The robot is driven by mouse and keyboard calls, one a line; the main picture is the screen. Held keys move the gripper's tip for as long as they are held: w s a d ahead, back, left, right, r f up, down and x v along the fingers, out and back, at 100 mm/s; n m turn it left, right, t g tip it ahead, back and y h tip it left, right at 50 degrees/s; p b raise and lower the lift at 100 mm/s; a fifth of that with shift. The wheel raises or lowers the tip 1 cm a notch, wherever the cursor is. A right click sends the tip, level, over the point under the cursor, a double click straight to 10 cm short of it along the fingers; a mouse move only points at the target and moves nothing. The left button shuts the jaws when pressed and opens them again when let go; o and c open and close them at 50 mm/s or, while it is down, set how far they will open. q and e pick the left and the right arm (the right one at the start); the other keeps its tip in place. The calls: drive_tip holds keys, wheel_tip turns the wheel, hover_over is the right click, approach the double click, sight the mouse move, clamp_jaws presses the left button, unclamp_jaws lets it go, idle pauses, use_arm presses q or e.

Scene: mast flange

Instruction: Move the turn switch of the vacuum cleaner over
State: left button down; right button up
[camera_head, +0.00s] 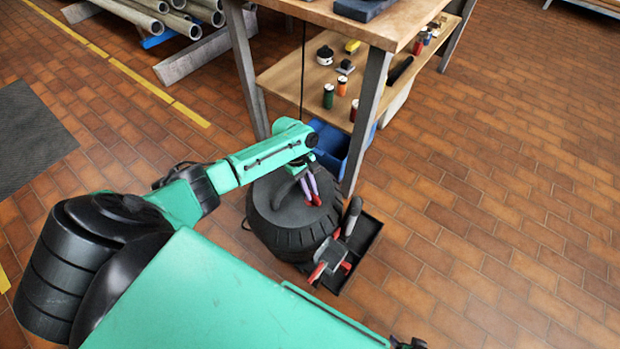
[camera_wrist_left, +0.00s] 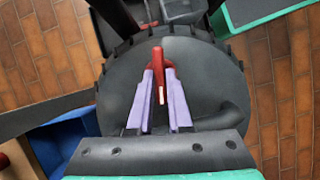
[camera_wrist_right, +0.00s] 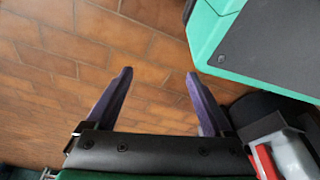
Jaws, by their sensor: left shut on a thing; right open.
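The vacuum cleaner (camera_head: 275,220) is a round black drum standing on the floor near the bench. Its turn switch (camera_wrist_left: 158,60) is a small red lever with a white mark, on the black lid; the red also shows in the head view (camera_head: 316,201). My left gripper (camera_wrist_left: 159,72) has its purple fingers shut on the switch, one on each side, above the lid. My right gripper (camera_wrist_right: 157,73) is open and empty over the brick floor, apart from the vacuum cleaner. The switch's lower part is hidden between the left fingers.
A black tray (camera_head: 368,238) with a red and grey tool (camera_head: 330,262) lies beside the drum. A wooden workbench (camera_head: 290,88) with bottles on its shelf and a blue bin (camera_head: 330,148) stand close behind. Floor to the right is clear.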

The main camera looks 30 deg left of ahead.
use_arm(q)
drive_tip(key=shift+w+m, duration=0.2)
drive_tip(key=shift+m, duration=0.4)
drive_tip(key=m+g+y, duration=0.1)
drive_tip(key=m, duration=0.2)
drive_tip(key=shift+d+f, duration=0.1)
drive_tip(key=m+g+y, duration=0.1)
drive_tip(key=m, duration=0.2)
drive_tip(key=shift+d+m+b, duration=0.15)
drive_tip(key=shift+m+b, duration=0.25)
drive_tip(key=m+g+y, duration=0.1)
drive_tip(key=m, duration=0.1)
drive_tip(key=shift+s+d+m, duration=0.1)
drive_tip(key=shift+m, duration=0.3)
drive_tip(key=m+y, duration=0.1)
drive_tip(key=m, duration=0.2)
drive_tip(key=shift+d, duration=0.1)
drive_tip(key=shift+s+f+m+y, duration=0.15)
drive_tip(key=shift+m+y, duration=0.25)
drive_tip(key=shift+m, duration=0.6)
use_arm(e)
drive_tip(key=shift+s+f+g, duration=0.25)
drive_tip(key=shift+f+g, duration=0.05)
drive_tip(key=shift+g, duration=0.2)
drive_tip(key=shift+d, duration=0.1)
